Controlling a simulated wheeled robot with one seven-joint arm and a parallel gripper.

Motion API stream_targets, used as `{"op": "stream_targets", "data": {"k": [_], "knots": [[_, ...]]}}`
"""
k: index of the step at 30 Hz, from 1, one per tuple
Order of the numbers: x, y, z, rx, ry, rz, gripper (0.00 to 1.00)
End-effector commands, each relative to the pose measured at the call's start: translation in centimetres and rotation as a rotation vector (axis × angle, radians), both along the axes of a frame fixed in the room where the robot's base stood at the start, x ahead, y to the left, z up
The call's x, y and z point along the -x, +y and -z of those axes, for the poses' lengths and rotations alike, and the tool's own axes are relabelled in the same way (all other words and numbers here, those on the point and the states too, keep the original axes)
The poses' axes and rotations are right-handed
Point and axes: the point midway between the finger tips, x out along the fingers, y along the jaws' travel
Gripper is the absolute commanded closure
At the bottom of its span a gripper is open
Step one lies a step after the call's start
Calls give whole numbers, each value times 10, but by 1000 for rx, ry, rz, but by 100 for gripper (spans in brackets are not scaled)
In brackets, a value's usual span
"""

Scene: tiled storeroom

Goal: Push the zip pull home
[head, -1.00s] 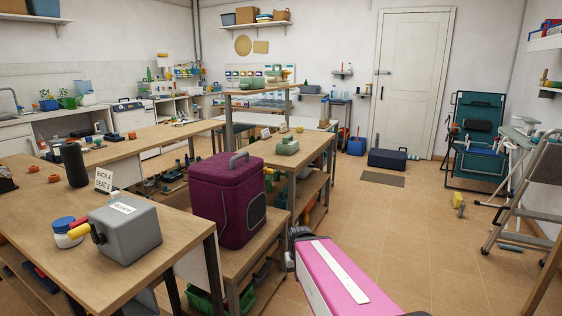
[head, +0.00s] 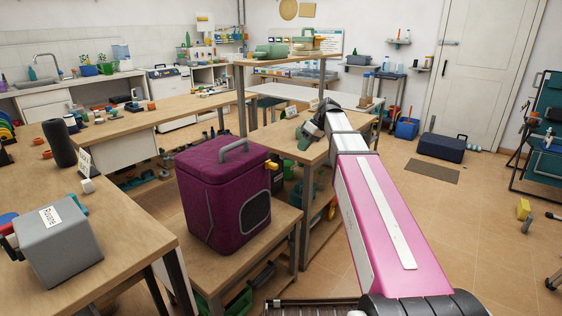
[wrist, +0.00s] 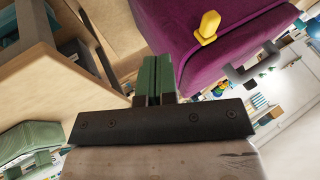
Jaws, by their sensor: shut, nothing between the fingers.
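The purple zipped bag (head: 225,200) stands upright on a wooden bench, with a grey handle on its lid. A yellow zip pull (head: 272,164) sticks out near the bag's upper right edge. In the wrist view the same zip pull (wrist: 207,27) shows on the purple side of the bag (wrist: 165,20). My gripper (wrist: 154,62) has green fingers, closed together and empty. In the wrist picture they lie below and left of the zip pull, apart from it. In the head view my arm reaches out to the right of the bag; its fingertips are hard to make out.
A grey box (head: 60,243) and a dark cylinder (head: 58,144) stand on the left bench. A wooden table (head: 308,152) is behind the bag, beneath my arm. A dark blue case (head: 442,146) lies by the door. The floor to the right is largely clear.

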Motion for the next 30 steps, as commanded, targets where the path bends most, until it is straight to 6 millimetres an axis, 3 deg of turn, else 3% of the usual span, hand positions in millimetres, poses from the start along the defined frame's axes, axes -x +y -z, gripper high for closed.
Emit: {"op": "stream_targets", "data": {"k": [3,8,25,30], "knots": [[-9,4,-25,-38,-26,-61,100],[-9,9,-31,-55,-37,-89,100],[6,64,46,-54,-35,-88,100],[26,79,46,-54,-38,-88,100]]}}
